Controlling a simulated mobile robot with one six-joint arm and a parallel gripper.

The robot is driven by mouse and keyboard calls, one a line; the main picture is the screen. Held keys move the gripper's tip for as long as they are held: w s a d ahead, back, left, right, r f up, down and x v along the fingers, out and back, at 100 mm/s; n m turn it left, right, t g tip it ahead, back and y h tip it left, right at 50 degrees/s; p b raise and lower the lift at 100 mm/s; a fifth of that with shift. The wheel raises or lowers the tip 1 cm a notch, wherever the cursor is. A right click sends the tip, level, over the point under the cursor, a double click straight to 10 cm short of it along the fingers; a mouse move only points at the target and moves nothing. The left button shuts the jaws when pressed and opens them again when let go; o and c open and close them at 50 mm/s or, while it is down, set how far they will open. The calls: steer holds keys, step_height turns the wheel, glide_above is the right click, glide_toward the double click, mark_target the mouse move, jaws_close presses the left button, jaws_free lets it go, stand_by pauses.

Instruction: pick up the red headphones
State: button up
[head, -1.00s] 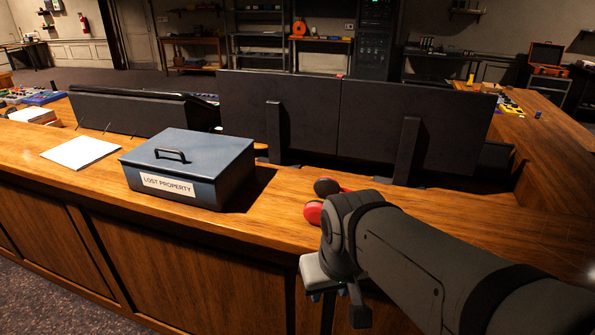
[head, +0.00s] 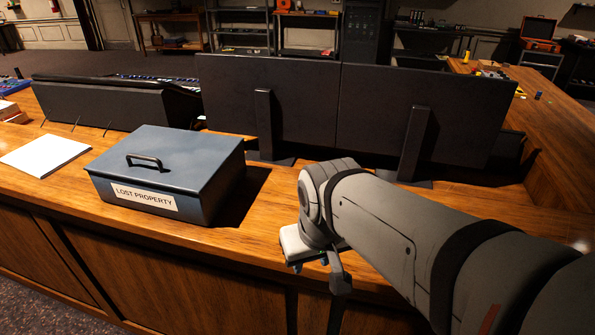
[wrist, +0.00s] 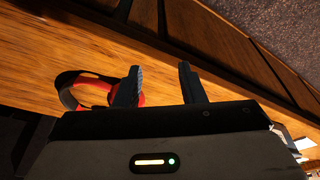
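The red headphones (wrist: 68,98) lie on the wooden desk in the wrist view, at the left. One red ear cup sits partly behind the left finger of my gripper (wrist: 163,84). The two fingers stand apart with only bare desk visible between them, so my gripper is open and empty. I cannot tell whether the finger touches the headphones. In the head view my gripper (head: 315,268) hangs over the front edge of the desk, and my arm hides the headphones.
A blue-grey lidded box (head: 205,165) labelled "LOST PROPERTY" stands left of my gripper. Two dark monitor panels (head: 290,110) stand behind my arm. White paper (head: 45,155) lies at the left. Bare desk (head: 265,225) shows between the box and my gripper.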

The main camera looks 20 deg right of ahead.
steer(key=shift+o, duration=1.4)
steer(key=shift+w, duration=0.15)
steer(key=shift+o, duration=0.8)
steer(key=shift+w+f+n+b, duration=0.15)
steer(key=shift+w+n+b, duration=0.2)
steer(key=shift+n, duration=0.05)
steer(key=w+d+f+n+y+b, duration=0.1)
steer(key=w+d+n+y+b, duration=0.35)
steer(key=w+d+n, duration=0.65)
steer(key=shift+g+h, duration=0.3)
steer(key=shift+h, duration=0.05)
steer(key=shift+s+d+f+x, duration=0.1)
steer(key=shift+d+x, duration=0.05)
steer(key=shift+x, duration=1)
steer(key=shift+s+d+f+x, duration=0.1)
steer(key=shift+d+x, duration=0.1)
steer(key=shift+x, duration=0.95)
steer(key=shift+s+d+f+x, duration=0.1)
steer(key=shift+d+x, duration=0.05)
steer(key=shift+x, duration=1)
